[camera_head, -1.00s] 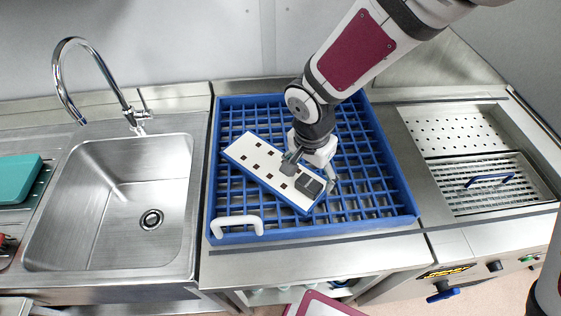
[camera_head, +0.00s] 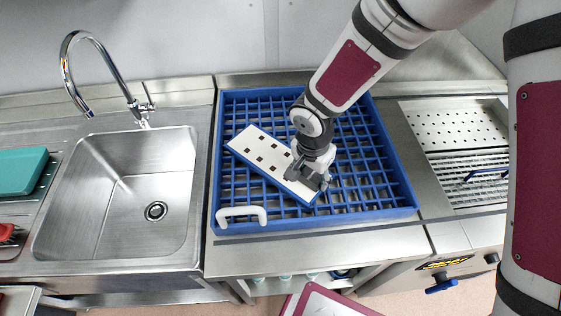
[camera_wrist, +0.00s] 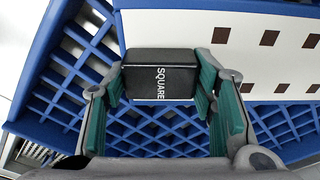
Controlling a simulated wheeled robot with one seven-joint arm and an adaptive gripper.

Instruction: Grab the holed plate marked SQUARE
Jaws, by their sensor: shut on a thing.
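The holed plate is a white board with a blue edge (camera_head: 262,153) and several small square holes, lying slantwise on the blue grid rack. In the wrist view its white face (camera_wrist: 275,45) fills the upper right. A black block (camera_wrist: 160,62) at its end bears the white word SQUARE. My gripper (camera_head: 318,180) is at the plate's lower right end. In the wrist view my gripper (camera_wrist: 162,95) has its green-padded fingers on both sides of the black block, shut on it. The gripper hides that end of the plate in the head view.
The blue grid rack (camera_head: 392,165) has raised walls and a white handle (camera_head: 241,215) at its front left. A steel sink (camera_head: 115,200) with a tap (camera_head: 100,75) is at left. A perforated steel tray (camera_head: 458,130) is at right.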

